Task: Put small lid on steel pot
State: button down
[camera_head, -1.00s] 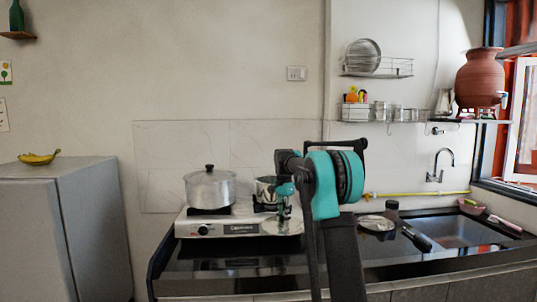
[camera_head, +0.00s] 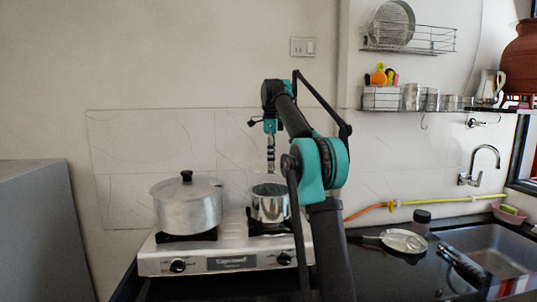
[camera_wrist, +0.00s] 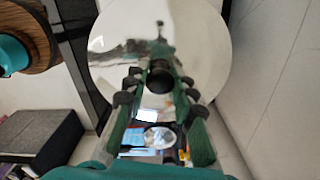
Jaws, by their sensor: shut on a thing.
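The small steel pot (camera_head: 270,206) stands on the right burner of the stove, with a dark opening at its top. My gripper (camera_head: 271,165) hangs above this pot in the head view. In the wrist view, my gripper (camera_wrist: 158,85) is shut on the black knob (camera_wrist: 160,76) of a shiny round lid (camera_wrist: 115,25). The lid reflects the gripper and covers much of what lies beyond it. I cannot make out the lid clearly in the head view, nor its exact gap to the pot.
A larger lidded pot (camera_head: 187,204) stands on the left burner of the white stove (camera_head: 210,262). A shiny pan (camera_head: 404,240) and a dark-lidded jar (camera_head: 421,223) are on the counter, left of the sink (camera_head: 505,255). A wire rack (camera_head: 425,40) is on the wall.

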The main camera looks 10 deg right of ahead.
jog(key=shift+w, duration=0.4)
notch_tip(320, 180, down, 8)
jog(key=shift+f, duration=0.15)
dwell(0.3)
jog(key=shift+s+f, duration=0.15)
jog(key=shift+f, duration=0.65)
dwell(1.1)
jog(key=c, duration=1.2)
grip_release()
jog(key=shift+f, duration=0.1)
jog(key=shift+o, duration=0.2)
notch_tip(320, 180, up, 12)
jog(key=shift+r, duration=0.1)
